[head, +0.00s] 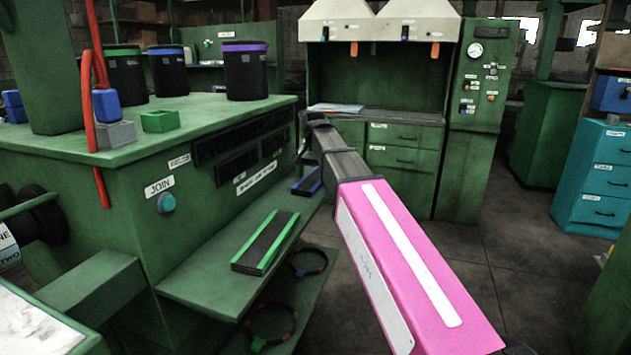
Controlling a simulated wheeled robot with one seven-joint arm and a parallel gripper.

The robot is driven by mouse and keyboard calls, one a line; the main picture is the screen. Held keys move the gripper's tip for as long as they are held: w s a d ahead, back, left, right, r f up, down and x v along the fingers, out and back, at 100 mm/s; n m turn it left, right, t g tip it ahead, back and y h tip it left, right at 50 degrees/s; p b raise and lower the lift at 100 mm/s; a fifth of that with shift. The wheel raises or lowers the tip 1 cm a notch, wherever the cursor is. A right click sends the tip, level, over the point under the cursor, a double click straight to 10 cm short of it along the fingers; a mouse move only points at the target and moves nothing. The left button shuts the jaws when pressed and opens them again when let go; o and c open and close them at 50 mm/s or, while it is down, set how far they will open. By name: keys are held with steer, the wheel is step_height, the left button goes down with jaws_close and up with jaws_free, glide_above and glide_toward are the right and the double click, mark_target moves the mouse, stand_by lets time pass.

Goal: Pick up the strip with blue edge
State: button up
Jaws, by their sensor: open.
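The strip with blue edge (308,184) lies on the green lower shelf, at its far end. A similar strip with green edges (265,242) lies nearer on the same shelf.
The green bench (240,110) with a JOIN button (166,203) rises left of the shelf (200,284). Dark bins, a red hose (100,70) and small blocks are on top. Rings (272,325) lie below the shelf. The floor (510,270) at right is clear.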

steer(key=shift+f, duration=0.45)
steer(key=c, duration=1)
steer(key=shift+o, duration=0.2)
